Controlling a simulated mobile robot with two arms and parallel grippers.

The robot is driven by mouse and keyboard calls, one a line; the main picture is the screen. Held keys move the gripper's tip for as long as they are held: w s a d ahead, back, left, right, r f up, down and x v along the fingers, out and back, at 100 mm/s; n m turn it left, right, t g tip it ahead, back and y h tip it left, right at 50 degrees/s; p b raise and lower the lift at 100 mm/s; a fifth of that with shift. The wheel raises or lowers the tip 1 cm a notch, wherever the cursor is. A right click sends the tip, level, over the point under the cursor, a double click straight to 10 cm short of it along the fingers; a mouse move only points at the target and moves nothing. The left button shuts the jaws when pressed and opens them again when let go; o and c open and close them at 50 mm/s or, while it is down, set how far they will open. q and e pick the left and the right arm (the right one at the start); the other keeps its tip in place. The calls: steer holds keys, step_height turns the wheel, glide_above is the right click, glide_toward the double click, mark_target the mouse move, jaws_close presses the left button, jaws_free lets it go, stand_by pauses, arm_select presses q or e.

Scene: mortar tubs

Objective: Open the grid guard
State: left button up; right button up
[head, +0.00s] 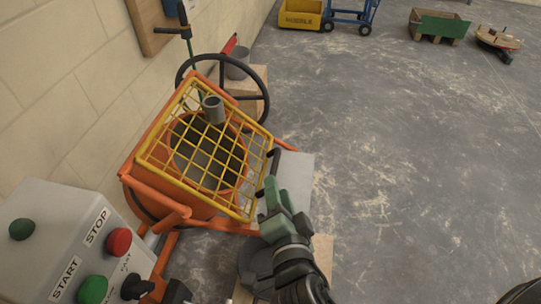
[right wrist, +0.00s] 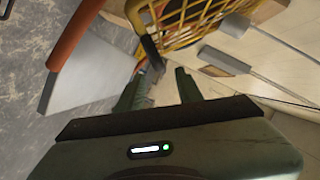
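The grid guard (head: 163,173) is a yellow wire grid in a yellow frame. It lies over the round drum opening (head: 192,150) of the orange mixer, and looks shut. Black handle-like parts (head: 269,154) stick out at its right edge. My right gripper (head: 271,196), with green fingers, is beside that edge. In the right wrist view its fingers (right wrist: 161,78) are apart and empty. A black handle (right wrist: 150,51) of the guard (right wrist: 185,14) lies just ahead, between the fingertips; contact cannot be told. My left gripper is not in view.
A grey control box (head: 62,235) with START and STOP buttons stands at the lower left. A black handwheel (head: 264,95) is behind the mixer, beside the wall. A grey plate (head: 295,172) is right of the guard.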

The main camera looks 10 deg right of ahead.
mark_target(273, 170)
steer(key=shift+w, duration=0.4)
steer(key=shift+p+x, duration=0.75)
steer(key=shift+x, duration=0.3)
steer(key=p+x, duration=0.1)
steer(key=x, duration=0.2)
steer(key=shift+w, duration=0.25)
steer(key=shift+w+d+f, duration=0.1)
steer(key=shift+w+f, duration=0.05)
steer(key=shift+w, duration=0.15)
steer(key=shift+f, duration=0.1)
steer(key=c, duration=0.7)
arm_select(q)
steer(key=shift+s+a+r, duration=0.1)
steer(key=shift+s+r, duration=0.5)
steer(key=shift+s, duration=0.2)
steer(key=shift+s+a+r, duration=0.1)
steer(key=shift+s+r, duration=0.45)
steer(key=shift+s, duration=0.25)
arm_select(e)
jaws_close()
